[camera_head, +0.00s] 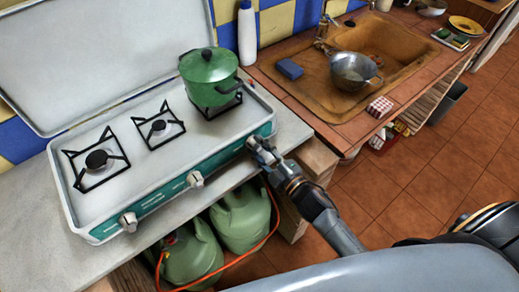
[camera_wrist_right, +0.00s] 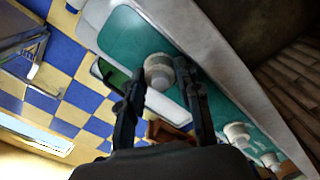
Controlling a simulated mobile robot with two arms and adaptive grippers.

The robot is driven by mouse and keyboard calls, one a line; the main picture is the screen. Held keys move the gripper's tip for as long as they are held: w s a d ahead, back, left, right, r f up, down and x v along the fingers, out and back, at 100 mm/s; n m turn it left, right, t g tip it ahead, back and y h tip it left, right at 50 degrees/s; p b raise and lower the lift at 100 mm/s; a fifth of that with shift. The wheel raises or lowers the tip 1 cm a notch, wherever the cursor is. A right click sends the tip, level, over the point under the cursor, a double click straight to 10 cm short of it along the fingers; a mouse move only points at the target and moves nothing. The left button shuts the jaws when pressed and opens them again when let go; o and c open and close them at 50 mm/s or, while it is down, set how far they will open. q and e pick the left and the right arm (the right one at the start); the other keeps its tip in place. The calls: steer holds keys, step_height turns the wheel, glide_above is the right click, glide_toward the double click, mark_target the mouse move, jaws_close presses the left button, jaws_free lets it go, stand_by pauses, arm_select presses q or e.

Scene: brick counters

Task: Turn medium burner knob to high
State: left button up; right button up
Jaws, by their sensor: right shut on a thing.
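The camping stove (camera_head: 150,200) has a teal front with white knobs. The left knob (camera_head: 129,221) and middle knob (camera_head: 195,179) are in plain view. My right gripper (camera_head: 256,146) is at the right end of the stove front and hides most of the right knob there. In the right wrist view, my right gripper (camera_wrist_right: 155,75) has its two dark fingers either side of the right knob (camera_wrist_right: 158,70) and is shut on it. The other knobs (camera_wrist_right: 237,134) show lower right. I cannot read which burner each knob serves. My left gripper is not in view.
A green pot (camera_head: 208,72) stands on the right burner; the left burner (camera_head: 97,159) and middle burner (camera_head: 158,127) are bare. Green gas bottles (camera_head: 240,217) with an orange hose stand under the counter. A sink (camera_head: 400,68) holding a metal bowl (camera_head: 353,72) is to the right.

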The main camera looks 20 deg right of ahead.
steer(key=n+b, duration=0.1)
steer(key=n, duration=0.4)
steer(key=shift+n+b, duration=0.3)
steer(key=shift+n, duration=0.1)
stand_by(0.4)
steer(key=o, duration=1.2)
steer(key=shift+c, duration=0.2)
steer(key=shift+f, duration=0.1)
